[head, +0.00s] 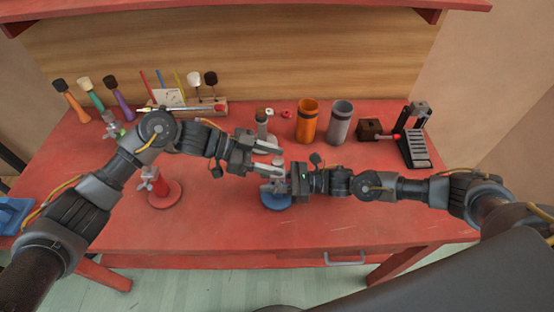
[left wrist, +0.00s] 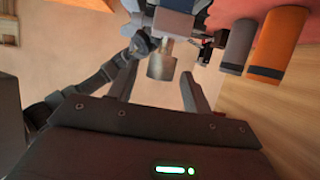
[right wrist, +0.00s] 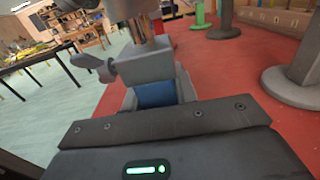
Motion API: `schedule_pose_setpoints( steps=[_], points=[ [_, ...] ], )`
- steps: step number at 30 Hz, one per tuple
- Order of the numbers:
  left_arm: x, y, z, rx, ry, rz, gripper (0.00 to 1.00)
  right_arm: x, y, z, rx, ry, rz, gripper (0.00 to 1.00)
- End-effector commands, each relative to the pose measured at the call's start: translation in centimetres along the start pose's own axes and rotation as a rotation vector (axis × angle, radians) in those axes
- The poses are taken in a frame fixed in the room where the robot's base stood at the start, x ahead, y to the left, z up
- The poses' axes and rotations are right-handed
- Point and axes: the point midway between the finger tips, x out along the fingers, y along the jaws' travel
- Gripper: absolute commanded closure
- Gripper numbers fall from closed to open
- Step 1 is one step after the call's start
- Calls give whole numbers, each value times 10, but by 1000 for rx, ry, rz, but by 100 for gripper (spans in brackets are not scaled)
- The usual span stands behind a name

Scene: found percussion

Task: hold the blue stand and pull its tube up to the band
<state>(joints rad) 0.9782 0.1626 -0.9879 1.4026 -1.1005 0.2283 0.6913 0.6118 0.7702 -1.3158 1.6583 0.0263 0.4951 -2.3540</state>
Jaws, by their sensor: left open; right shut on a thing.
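The blue stand (head: 278,201) stands upright on the red table, near the front edge, its round blue base partly hidden by my right gripper. My right gripper (head: 270,187) is shut on the blue stand's post. The right wrist view shows the blue post (right wrist: 155,95) between its fingers, below a grey collar with a side knob (right wrist: 105,71). My left gripper (head: 279,160) is open above the right one. In the left wrist view a short grey cylinder, the tube's top (left wrist: 162,62), shows between and beyond the open fingers. I cannot make out the band.
A red stand (head: 164,193) is at the left, a grey stand (head: 262,128) behind my grippers. The front right table is clear.

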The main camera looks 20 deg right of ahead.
Motion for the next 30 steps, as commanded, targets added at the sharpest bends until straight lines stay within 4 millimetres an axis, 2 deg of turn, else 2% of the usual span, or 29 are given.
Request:
schedule_pose_setpoints(
  steps=[6,14,26,30],
  points=[
    [15,0,0,-1,0,-1,51,0,0,0,0,0,-1,100],
    [16,0,0,0,0,-1,51,0,0,0,0,0,-1,100],
    [16,0,0,0,-1,-1,100,0,0,0,0,0,-1,100],
    [16,0,0,0,-1,-1,100,0,0,0,0,0,-1,100]
  ],
)
